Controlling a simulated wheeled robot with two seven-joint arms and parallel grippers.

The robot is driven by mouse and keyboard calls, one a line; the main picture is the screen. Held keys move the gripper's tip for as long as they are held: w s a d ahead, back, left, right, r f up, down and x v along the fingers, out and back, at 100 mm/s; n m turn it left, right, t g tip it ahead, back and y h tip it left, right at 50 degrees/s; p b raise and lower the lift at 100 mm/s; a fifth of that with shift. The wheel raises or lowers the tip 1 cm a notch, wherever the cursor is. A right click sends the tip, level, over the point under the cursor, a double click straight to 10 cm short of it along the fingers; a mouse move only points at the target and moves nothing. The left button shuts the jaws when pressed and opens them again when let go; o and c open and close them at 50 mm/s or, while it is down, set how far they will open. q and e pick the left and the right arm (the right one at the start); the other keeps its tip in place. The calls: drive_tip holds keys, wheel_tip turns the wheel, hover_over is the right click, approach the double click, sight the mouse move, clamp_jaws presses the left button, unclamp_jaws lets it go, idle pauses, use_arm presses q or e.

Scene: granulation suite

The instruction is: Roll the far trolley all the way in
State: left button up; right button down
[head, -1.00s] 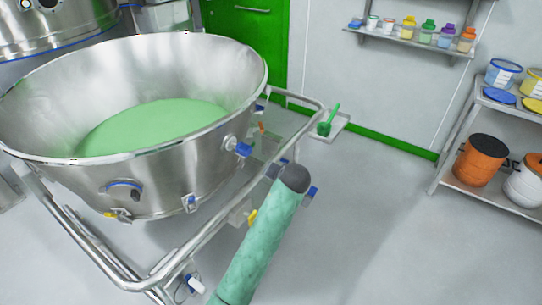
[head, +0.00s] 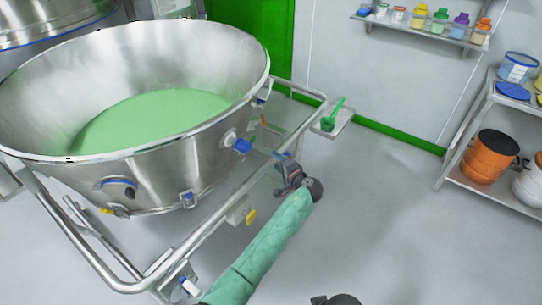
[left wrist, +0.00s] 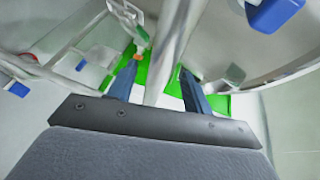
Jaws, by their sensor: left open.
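A trolley with a steel tube frame (head: 222,235) carries a wide steel bowl (head: 160,185) of green powder (head: 150,115) on the left of the head view. My left gripper (head: 281,160) is at the frame's right side rail, beyond the bowl's near right side. In the left wrist view the two blue fingers (left wrist: 158,86) stand apart, with a steel tube (left wrist: 170,60) running between them. I cannot tell whether they touch it. The fingertips are small and partly hidden in the head view. A dark part of mine shows at the bottom edge; no right fingers show.
A small tray with a green scoop (head: 333,115) sits at the frame's far right corner. A green door (head: 262,45) stands behind. A wall shelf (head: 420,32) holds several small bottles. A rack with an orange drum (head: 487,157) stands right. The floor (head: 390,220) between is clear.

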sight(271, 156)
use_arm(q)
drive_tip(key=shift+p+x, duration=0.4)
drive_tip(key=shift+x, duration=2.2)
drive_tip(key=shift+c, duration=0.2)
clamp_jaws()
